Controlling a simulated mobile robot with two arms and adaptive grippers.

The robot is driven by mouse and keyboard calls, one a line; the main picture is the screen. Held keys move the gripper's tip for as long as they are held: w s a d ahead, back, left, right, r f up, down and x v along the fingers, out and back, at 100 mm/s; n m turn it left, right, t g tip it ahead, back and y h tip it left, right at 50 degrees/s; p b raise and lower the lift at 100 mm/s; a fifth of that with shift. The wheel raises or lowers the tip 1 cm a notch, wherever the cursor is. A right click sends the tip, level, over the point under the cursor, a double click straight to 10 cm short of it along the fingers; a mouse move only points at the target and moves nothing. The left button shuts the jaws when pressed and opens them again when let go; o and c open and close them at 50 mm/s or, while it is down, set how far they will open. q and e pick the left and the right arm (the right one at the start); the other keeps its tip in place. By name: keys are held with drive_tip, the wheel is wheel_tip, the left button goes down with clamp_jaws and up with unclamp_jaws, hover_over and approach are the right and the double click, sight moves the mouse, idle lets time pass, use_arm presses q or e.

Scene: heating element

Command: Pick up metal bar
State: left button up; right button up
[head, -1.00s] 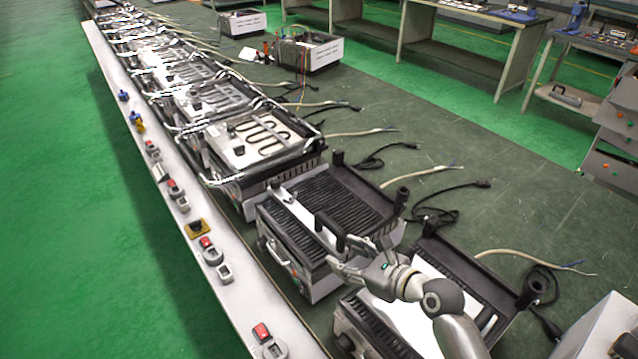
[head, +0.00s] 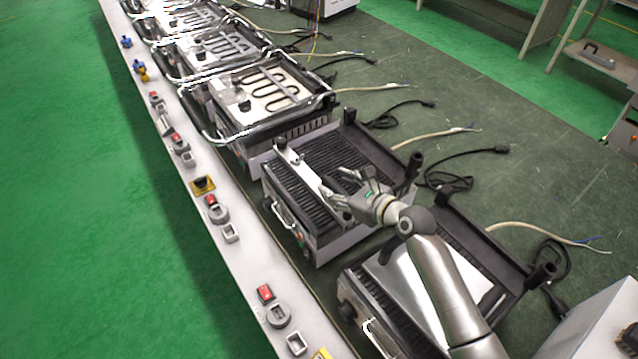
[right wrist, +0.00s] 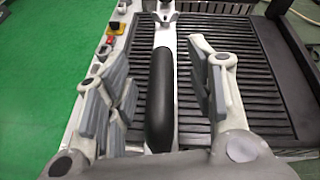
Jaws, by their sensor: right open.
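The metal bar (head: 302,167) is a narrow light strip lying across the ribbed black top of a grill unit (head: 340,150). It also shows in the right wrist view (right wrist: 165,38), with a rounded black grip (right wrist: 160,95) along its near part. My right gripper (head: 338,192) is over this unit at the near end of the bar. In the right wrist view the gripper (right wrist: 166,92) is open, with its fingers on both sides of the black grip and apart from it. My left gripper is not in view.
A similar unit (head: 505,278) stands nearer, under my right arm. Units with heating coils (head: 270,88) line up behind. A pale rail (head: 245,262) with switches runs along the left. Cables lie on the dark bench top at right.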

drive_tip(key=x, duration=0.3)
drive_tip(key=shift+w, duration=0.15)
drive_tip(key=shift+w+a+f, duration=0.1)
drive_tip(key=shift+a+f, duration=0.05)
drive_tip(key=c, duration=0.5)
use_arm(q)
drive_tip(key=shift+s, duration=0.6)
use_arm(e)
clamp_jaws()
